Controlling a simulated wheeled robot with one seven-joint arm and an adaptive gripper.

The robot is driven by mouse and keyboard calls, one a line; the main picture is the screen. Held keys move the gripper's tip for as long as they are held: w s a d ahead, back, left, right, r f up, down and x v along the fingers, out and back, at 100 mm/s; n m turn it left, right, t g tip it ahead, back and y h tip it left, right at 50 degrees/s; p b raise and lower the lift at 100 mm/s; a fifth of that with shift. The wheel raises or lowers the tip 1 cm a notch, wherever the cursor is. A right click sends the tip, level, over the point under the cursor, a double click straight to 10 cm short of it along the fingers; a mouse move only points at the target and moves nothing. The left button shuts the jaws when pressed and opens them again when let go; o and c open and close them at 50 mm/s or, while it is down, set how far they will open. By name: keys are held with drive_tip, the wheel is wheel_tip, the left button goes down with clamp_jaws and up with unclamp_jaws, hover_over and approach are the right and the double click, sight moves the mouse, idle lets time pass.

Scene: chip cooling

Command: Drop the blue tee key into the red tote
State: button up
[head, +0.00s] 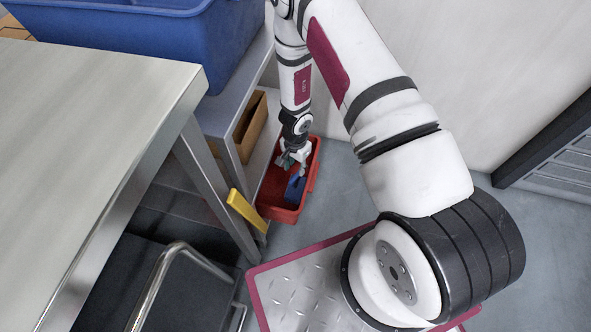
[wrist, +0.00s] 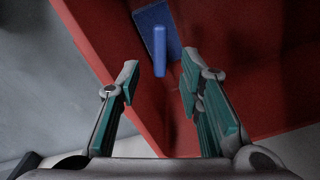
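The blue tee key (head: 295,188) is inside the red tote (head: 277,212), below my gripper (head: 291,163). In the wrist view the blue tee key (wrist: 159,48) shows a flat plate and a narrow stem, past the fingertips and apart from them. I cannot tell whether it rests on the tote's floor. My gripper (wrist: 160,75) is open, its two teal-padded fingers spread with nothing between the pads. It hangs over the tote, pointing down. The red tote's wall (wrist: 100,42) fills much of the wrist view.
A worktable (head: 90,110) stands at the left, with a shelf unit behind it holding a blue bin (head: 150,45) and a brown box (head: 250,125). A yellow piece (head: 246,213) juts out beside the tote. Grey floor (head: 340,185) is clear to the tote's right.

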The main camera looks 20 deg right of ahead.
wheel_tip(320, 180, up, 4)
drive_tip(key=shift+r+p, duration=0.1)
drive_tip(key=shift+p, duration=0.55)
drive_tip(key=shift+s, duration=0.1)
